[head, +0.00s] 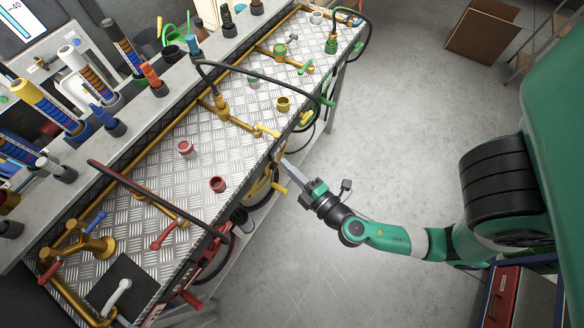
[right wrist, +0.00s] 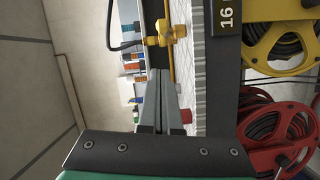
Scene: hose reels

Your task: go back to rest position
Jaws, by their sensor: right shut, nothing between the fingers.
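My right gripper (head: 287,165) reaches from the right to the front edge of the workbench (head: 215,140). Its fingers are together with nothing between them, close to a yellow valve handle (head: 266,131) at the bench edge. In the right wrist view the shut fingertips (right wrist: 160,75) point at a brass fitting (right wrist: 166,32) and appear just short of it; contact cannot be told. My left gripper is not in view.
A yellow hose reel (right wrist: 280,32) and a red hose reel (right wrist: 275,138) hang under the bench front. Black hoses (head: 130,185) loop over the bench edge. The grey floor (head: 390,110) right of the bench is open, with a cardboard box (head: 483,30) at the back.

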